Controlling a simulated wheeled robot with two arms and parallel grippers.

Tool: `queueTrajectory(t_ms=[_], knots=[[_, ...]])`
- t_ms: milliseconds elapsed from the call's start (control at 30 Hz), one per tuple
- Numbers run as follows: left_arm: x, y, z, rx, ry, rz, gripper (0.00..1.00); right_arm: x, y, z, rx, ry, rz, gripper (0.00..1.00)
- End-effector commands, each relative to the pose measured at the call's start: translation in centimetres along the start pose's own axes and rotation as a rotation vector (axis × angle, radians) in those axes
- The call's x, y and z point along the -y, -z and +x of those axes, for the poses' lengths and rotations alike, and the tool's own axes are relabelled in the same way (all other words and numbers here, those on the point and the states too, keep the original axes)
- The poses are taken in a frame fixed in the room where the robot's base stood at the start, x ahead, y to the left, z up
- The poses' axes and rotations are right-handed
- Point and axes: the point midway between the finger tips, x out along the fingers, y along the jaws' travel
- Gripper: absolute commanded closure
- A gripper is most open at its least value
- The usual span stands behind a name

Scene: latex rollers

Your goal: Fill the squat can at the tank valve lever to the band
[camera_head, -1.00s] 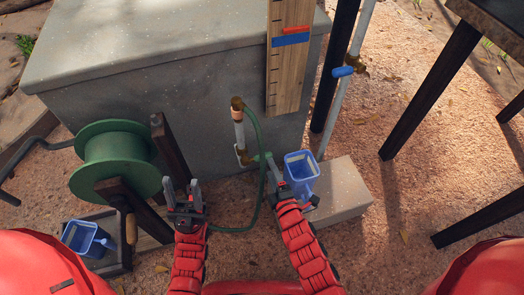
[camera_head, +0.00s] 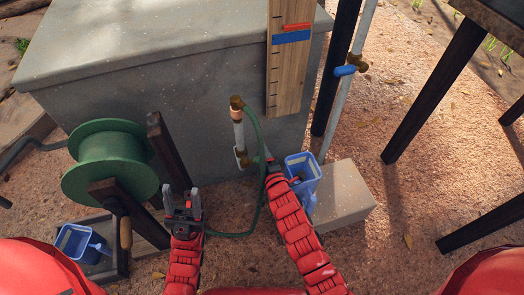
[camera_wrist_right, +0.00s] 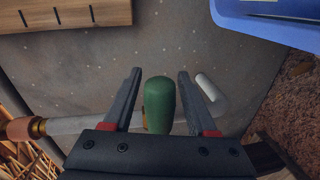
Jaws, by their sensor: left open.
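A blue can (camera_head: 313,185) stands on the concrete block below the tank; its blue side shows at the top right of the right wrist view (camera_wrist_right: 270,20). The green valve lever (camera_wrist_right: 160,105) shows in the right wrist view, hidden behind my arm in the head view. My right gripper (camera_wrist_right: 160,75) is open, its fingers on either side of the lever with gaps. In the head view my right gripper (camera_head: 268,162) is left of the can. My left gripper (camera_head: 183,203) is open and empty by the reel. The can's fill level is unclear.
A grey tank (camera_head: 190,110) fills the back, with a marked wooden board (camera_head: 290,65). A blue valve handle (camera_head: 345,71) sits on a pipe. A green reel (camera_head: 110,160) and a second blue can (camera_head: 80,242) are at left. A green hose (camera_head: 260,140) hangs in the middle.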

Motion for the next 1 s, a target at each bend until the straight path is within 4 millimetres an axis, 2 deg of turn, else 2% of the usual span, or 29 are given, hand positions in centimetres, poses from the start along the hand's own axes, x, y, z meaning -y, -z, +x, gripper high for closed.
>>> queueTrajectory(t_ms=[33,300,1000], knots=[[0.00,0.00,0.00,0.000,0.000,0.000,0.50,-0.01,-0.01,0.00,0.000,0.000,0.000,0.54],[0.01,0.00,0.00,0.000,0.000,0.000,0.50,0.00,-0.01,-0.01,0.000,0.000,0.000,1.00],[0.01,0.00,0.00,0.000,0.000,0.000,0.50,0.00,-0.01,-0.01,0.000,0.000,0.001,1.00]])
